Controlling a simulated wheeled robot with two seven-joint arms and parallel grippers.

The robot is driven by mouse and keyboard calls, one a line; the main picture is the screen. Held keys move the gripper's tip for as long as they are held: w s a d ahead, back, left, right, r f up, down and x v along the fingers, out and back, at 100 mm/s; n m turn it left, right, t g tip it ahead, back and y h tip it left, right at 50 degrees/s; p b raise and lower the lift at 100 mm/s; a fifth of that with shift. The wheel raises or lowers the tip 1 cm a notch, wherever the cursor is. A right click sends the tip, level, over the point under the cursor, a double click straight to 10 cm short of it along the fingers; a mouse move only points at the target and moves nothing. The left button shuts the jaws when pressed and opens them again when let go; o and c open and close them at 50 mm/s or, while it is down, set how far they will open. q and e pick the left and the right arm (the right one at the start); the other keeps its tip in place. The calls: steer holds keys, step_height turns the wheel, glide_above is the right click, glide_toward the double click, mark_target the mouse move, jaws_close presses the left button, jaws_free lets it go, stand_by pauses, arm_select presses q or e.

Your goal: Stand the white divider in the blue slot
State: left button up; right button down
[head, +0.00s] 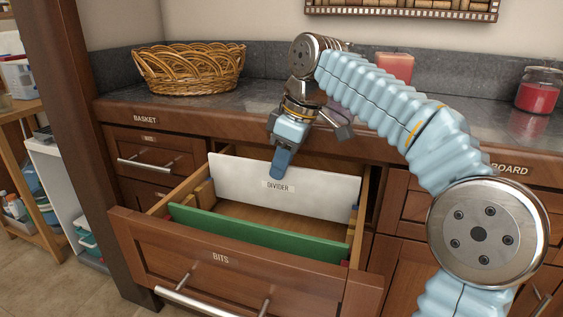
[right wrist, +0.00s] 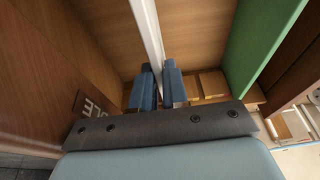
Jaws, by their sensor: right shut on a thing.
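The white divider (head: 325,188), labelled DIVIDER, stands upright across the rear part of the open drawer (head: 245,262). Its thin edge also shows in the right wrist view (right wrist: 148,30). My right gripper (head: 282,162) comes down from above and is shut on the divider's top edge, with one blue finger in front of it. In the right wrist view, the fingers (right wrist: 159,88) lie on both sides of the edge. My left gripper is not in view.
A green divider (head: 255,236) stands across the drawer in front of the white one, with bare drawer floor between them. Wooden slot blocks line the drawer sides. A wicker basket (head: 190,70), a pink candle (head: 394,68) and a red jar candle (head: 538,92) stand on the counter.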

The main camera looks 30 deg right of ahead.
mark_target(282, 209)
steer(key=shift+f+b, duration=1.15)
steer(key=shift+f, duration=0.45)
steer(key=c, duration=1.1)
jaws_free()
steer(key=p+v, duration=0.5)
steer(key=v, duration=0.8)
steer(key=shift+r, duration=0.1)
steer(key=shift+s+d+r, duration=0.1)
steer(key=shift+s+r, duration=0.05)
steer(key=shift+r, duration=0.15)
